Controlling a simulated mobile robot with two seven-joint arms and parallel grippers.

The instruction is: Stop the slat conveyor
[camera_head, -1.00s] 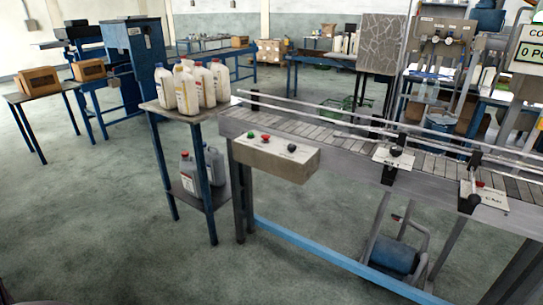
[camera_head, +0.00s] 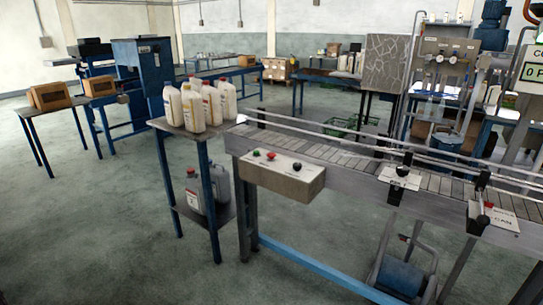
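The slat conveyor (camera_head: 330,153) runs from the middle of the head view toward the lower right, with guide rails along it. Its slats in view are bare. A grey control box (camera_head: 284,177) is fixed to the conveyor's near side at its left end. On its top sit a green button (camera_head: 257,153), a red button (camera_head: 271,156) and a black knob (camera_head: 297,166). Whether the belt is moving cannot be told. Neither of my grippers is in view.
A small blue-legged table (camera_head: 199,140) beside the conveyor's left end holds several white bottles (camera_head: 192,105), with grey jugs (camera_head: 208,187) on its lower shelf. Two plates with black knobs (camera_head: 403,171) stick out from the conveyor. The floor (camera_head: 110,230) at front left is clear.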

